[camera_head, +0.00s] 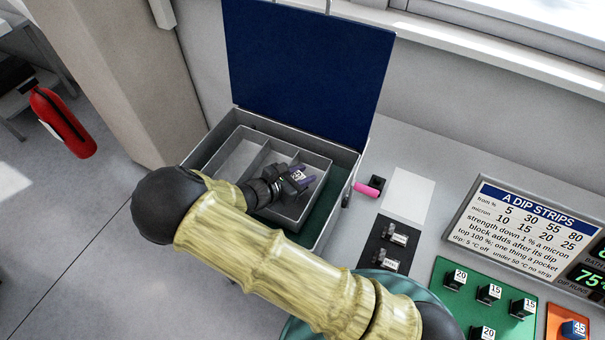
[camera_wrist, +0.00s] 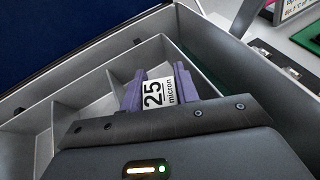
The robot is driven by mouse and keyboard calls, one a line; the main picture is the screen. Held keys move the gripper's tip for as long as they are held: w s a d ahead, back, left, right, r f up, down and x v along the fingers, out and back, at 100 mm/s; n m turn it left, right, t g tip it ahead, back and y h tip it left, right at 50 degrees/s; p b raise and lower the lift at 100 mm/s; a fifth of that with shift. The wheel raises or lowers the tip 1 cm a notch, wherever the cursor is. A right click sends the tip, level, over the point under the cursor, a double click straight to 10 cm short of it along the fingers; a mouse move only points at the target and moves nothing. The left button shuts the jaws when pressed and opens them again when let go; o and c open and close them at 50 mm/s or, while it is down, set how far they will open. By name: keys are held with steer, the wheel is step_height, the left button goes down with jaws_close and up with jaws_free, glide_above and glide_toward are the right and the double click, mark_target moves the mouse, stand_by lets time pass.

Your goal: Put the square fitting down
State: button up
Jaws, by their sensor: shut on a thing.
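My gripper (camera_head: 301,175) is shut on the square fitting, a small block whose white face reads "25 micron" (camera_wrist: 157,95). The purple fingers stand on either side of it in the wrist view. The held fitting is over or inside the right-hand compartment of a grey divided tray (camera_head: 236,136). The tray sits in an open grey case (camera_head: 203,142) with a dark blue lid (camera_head: 310,65) raised at the back. The fitting's underside is hidden, so I cannot tell whether it touches the tray floor.
Right of the case are a pink cylinder (camera_head: 367,190), a white sheet (camera_head: 408,194) and a black plate (camera_head: 372,244) with two fittings. A green board (camera_head: 460,295) holds several numbered blocks. A sign (camera_head: 530,225) stands behind it. Tray dividers and case walls surround my gripper.

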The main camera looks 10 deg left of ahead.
steer(key=shift+f, duration=0.4)
steer(key=shift+f+b, duration=0.2)
steer(key=shift+b, duration=0.15)
steer(key=o, duration=0.9)
steer(key=shift+c, duration=0.2)
steer(key=shift+r+p, duration=0.5)
steer(key=shift+r, duration=0.15)
steer(key=shift+s+a+b, duration=0.25)
steer(key=shift+a+b, duration=0.05)
steer(key=shift+b, duration=0.1)
steer(key=b+v, duration=0.4)
steer(key=v, duration=0.7)
